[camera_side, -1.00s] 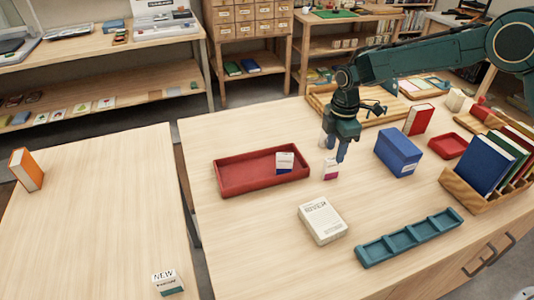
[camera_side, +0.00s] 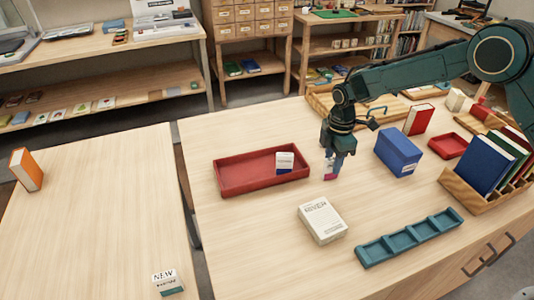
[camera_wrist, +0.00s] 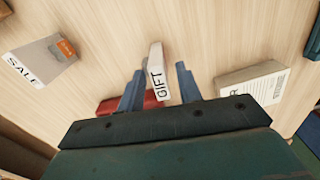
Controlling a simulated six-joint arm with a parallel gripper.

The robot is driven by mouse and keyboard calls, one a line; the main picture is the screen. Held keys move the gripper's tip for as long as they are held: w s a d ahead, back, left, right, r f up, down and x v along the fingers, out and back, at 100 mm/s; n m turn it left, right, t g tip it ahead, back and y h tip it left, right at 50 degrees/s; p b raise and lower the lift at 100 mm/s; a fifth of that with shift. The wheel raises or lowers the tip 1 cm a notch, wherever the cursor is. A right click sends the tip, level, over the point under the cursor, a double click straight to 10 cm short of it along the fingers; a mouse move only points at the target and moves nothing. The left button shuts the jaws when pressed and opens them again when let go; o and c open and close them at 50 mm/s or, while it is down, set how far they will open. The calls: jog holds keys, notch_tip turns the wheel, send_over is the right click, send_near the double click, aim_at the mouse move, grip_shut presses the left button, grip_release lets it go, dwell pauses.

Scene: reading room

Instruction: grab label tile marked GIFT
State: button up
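The GIFT label tile (camera_wrist: 156,73) is a small white block with dark lettering, seen between my two fingers in the wrist view. My gripper (camera_wrist: 160,68) is open, with bare table showing between the tile and each finger. In the side view my gripper (camera_side: 331,176) is low over the table, right of the red tray. The tile (camera_side: 329,177) is mostly hidden by the fingers there; a magenta part shows at their lower end. I cannot tell its exact height relation to the fingertips.
A SALE tile (camera_wrist: 42,62) lies to the left in the wrist view. A white box (camera_side: 322,220) is in front, a blue box (camera_side: 398,151) to the right. The red tray (camera_side: 233,188) holds another tile (camera_side: 285,161). A teal divided tray (camera_side: 410,237) is at front right.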

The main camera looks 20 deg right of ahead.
aim_at(333, 159)
grip_shut()
jog(key=shift+r, duration=0.15)
notch_tip(333, 159, up, 20)
dwell(0.7)
dwell(0.4)
